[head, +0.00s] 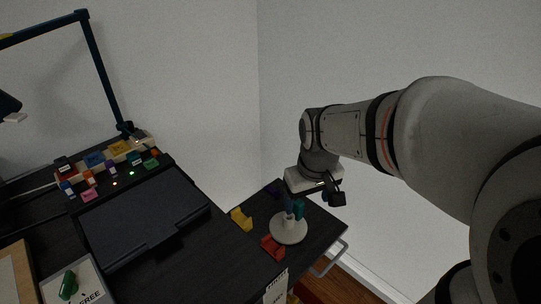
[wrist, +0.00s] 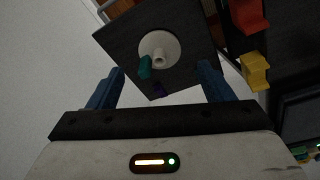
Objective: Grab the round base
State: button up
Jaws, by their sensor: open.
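The round base (head: 289,232) is a pale disc standing on a small black surface at the right end of the desk. In the wrist view the round base (wrist: 170,41) shows from above with a short pale post at its middle. The base lies beyond the fingertips in that picture. I cannot tell the exact height gap.
A teal piece (wrist: 145,67) is beside the base's post. A yellow block (head: 241,219) and a red block (head: 272,247) stand near the base. A dark purple block (wrist: 158,90) is at the surface's corner. A closed black laptop-like case (head: 145,215) lies left.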

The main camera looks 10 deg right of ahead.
jog(key=o, duration=0.4)
jog(key=w+f+n+g+b, duration=0.1)
jog(key=w+f+n, duration=0.1)
jog(key=w+f, duration=0.5)
jog(key=shift+w+n, duration=0.3)
jog(key=shift+w, duration=0.5)
jog(key=n, duration=0.2)
send_over(289, 220)
notch_tip(289, 220, down, 7)
jog(key=shift+g, duration=0.4)
jog(key=shift+w+d+f, duration=0.1)
jog(key=shift+d+f, duration=0.05)
jog(key=shift+f, duration=1.2)
jog(key=shift+s+d+f, duration=0.1)
jog(key=shift+d+f, duration=0.1)
jog(key=shift+f, duration=1.2)
jog(key=shift+w+d+f, duration=0.1)
jog(key=shift+d+f, duration=0.05)
jog(key=shift+f, duration=1.2)
